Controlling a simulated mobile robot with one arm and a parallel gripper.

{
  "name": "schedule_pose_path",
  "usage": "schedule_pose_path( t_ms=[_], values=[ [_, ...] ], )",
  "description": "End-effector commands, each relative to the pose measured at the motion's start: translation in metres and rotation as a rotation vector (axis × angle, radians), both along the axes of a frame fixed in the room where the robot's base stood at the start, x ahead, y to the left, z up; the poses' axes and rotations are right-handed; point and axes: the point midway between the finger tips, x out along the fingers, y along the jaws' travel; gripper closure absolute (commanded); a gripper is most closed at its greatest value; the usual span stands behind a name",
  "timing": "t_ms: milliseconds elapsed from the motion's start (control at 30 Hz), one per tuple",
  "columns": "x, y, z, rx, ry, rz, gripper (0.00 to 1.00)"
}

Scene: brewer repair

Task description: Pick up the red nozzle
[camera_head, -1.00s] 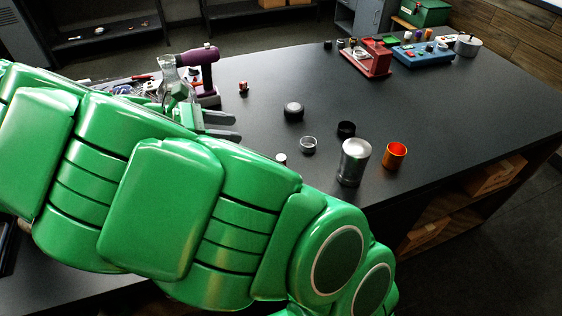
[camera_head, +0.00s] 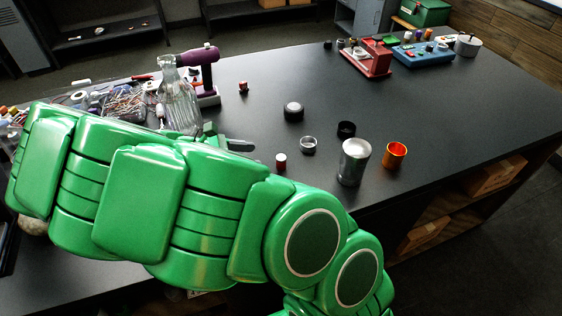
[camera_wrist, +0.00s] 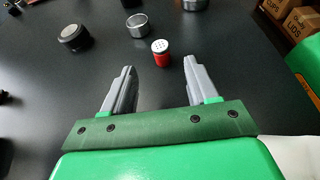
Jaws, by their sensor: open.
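The red nozzle (camera_wrist: 161,58), a small red cylinder with a pale perforated top, stands upright on the dark table in the wrist view. In the head view it (camera_head: 281,163) stands just right of my gripper (camera_head: 232,143), near the front edge. My gripper is open in the wrist view (camera_wrist: 158,72), with its grey fingers spread and nothing between them. The nozzle is just beyond the fingertips, roughly centred, closer to the right finger. In the head view my green arm hides part of the gripper.
A glass bottle (camera_head: 180,105) and purple-topped stand (camera_head: 208,75) are behind my gripper. Another small red part (camera_head: 243,88) stands farther back.

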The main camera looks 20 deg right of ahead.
Motion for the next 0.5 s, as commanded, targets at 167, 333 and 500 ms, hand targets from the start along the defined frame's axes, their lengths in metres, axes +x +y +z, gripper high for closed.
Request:
schedule_pose_path(
  t_ms=[167, 333, 500],
  values=[
    [-0.001, -0.018, -0.007, 0.0, -0.001, 0.0, 0.42],
    [-0.001, -0.025, -0.01, 0.001, -0.001, 0.001, 0.42],
    [-0.003, -0.044, -0.017, -0.004, 0.002, -0.004, 0.42]
  ],
)
